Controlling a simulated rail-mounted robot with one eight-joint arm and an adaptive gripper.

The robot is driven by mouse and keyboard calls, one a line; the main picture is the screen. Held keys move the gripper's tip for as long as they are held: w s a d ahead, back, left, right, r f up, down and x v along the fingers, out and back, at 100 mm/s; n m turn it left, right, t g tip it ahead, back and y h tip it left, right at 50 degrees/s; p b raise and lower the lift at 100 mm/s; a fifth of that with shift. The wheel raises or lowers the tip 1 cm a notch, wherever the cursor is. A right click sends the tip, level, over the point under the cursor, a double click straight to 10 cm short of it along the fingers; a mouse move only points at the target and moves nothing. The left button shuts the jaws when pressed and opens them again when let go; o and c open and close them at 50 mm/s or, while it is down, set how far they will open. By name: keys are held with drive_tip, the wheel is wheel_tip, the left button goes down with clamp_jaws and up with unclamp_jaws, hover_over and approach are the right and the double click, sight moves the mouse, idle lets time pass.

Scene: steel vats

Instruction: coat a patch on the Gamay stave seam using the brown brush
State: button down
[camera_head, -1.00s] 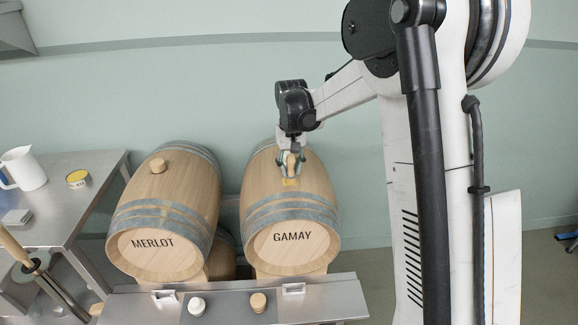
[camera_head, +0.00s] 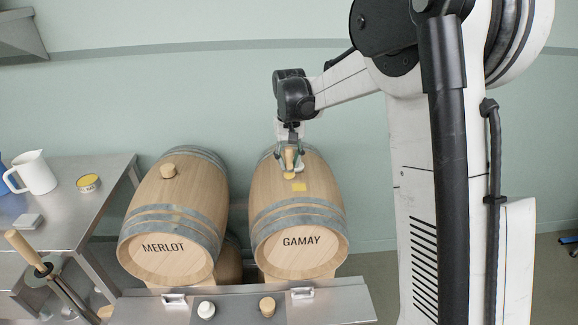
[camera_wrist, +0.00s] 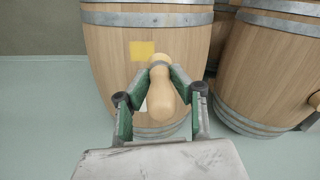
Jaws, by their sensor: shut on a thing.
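The Gamay barrel (camera_head: 298,218) lies on its side on the right, its lettered end facing me. A flat yellow patch (camera_head: 299,187) is on its upper staves; the wrist view shows it too (camera_wrist: 142,50). My gripper (camera_head: 290,160) is over the barrel's top, shut on a light wooden tool (camera_wrist: 163,92), apparently the brush. Its thick rounded end points toward the wrist camera. Its far end (camera_head: 289,176) looks yellowish, just left of and behind the patch; whether it touches the wood I cannot tell. A small pale area shows between the fingers, unclear.
The Merlot barrel (camera_head: 172,215) lies close on the left, with a bung (camera_head: 168,170) on top. A steel shelf (camera_head: 335,300) in front bears a white knob (camera_head: 206,309) and a tan knob (camera_head: 267,306).

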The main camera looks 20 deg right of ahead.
sight(289, 148)
drive_tip(key=shift+r+p, duration=0.55)
drive_tip(key=shift+r, duration=1.1)
